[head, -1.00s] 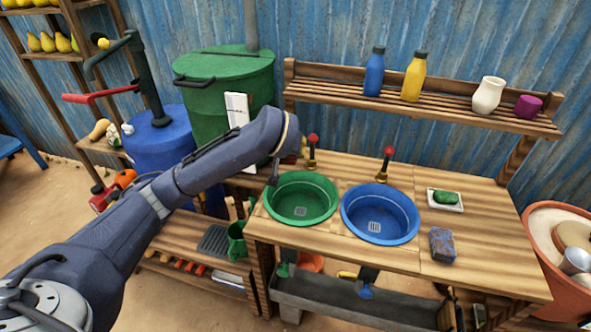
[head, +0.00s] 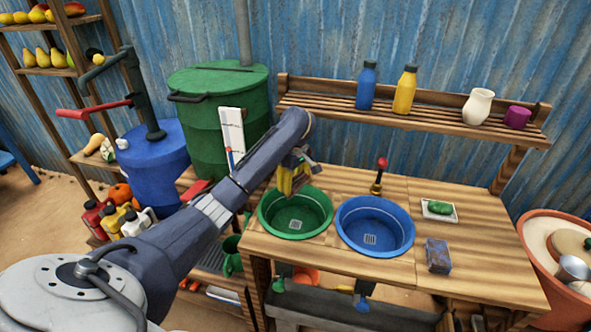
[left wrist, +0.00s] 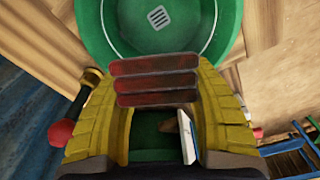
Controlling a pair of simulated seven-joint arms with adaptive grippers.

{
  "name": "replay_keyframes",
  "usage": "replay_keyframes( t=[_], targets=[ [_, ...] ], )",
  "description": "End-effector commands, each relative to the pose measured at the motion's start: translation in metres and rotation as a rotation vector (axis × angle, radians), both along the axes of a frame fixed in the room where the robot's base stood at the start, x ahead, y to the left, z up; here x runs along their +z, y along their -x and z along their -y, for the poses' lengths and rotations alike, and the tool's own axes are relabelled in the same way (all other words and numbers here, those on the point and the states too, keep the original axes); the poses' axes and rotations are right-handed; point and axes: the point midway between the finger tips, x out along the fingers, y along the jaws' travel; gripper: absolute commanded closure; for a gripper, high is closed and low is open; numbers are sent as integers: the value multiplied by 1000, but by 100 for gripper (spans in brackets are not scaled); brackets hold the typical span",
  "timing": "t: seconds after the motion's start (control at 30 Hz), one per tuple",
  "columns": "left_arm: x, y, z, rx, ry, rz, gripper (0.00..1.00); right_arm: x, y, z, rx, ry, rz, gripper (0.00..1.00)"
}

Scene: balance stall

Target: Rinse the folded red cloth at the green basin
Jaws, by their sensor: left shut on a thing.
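My left gripper (head: 293,180) is over the back left part of the green basin (head: 296,232), with its yellow fingers pointing down. In the left wrist view, its fingers (left wrist: 157,82) are shut on the folded red cloth (left wrist: 155,64), which shows as dark red stacked layers. The green basin (left wrist: 190,45) lies beyond the cloth in that view, with its grey drain showing. The cloth appears above the basin; whether it touches the basin I cannot tell. In the head view the cloth is mostly hidden by the gripper. My right gripper is not in view.
A blue basin (head: 352,248) sits right of the green one, with a red-knobbed tap (head: 377,178) behind it. Another red knob (left wrist: 61,133) is close to my left gripper. A soap dish (head: 428,214) and a dark block (head: 438,256) stand right. The counter's right front is clear.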

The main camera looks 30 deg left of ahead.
Motion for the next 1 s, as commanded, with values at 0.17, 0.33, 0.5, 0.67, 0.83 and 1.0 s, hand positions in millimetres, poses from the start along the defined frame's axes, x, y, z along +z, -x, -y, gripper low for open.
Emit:
replay_keyframes(
  t=[0.17, 0.33, 0.5, 0.67, 0.83, 1.0],
  targets=[
    [0, 1, 2, -1, 73, -10, 76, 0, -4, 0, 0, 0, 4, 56],
    [-5, 0, 2, -4, 89, -12, 76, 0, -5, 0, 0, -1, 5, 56],
    [-17, 0, 3, -5, 90, -12, 76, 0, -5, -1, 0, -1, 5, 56],
    [-31, 0, 2, -5, 88, -12, 76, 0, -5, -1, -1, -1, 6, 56],
    [-45, 0, 2, -5, 88, -12, 76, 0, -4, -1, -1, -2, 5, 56],
    [-59, 0, 2, -4, 88, -12, 76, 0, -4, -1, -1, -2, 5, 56]
  ],
)
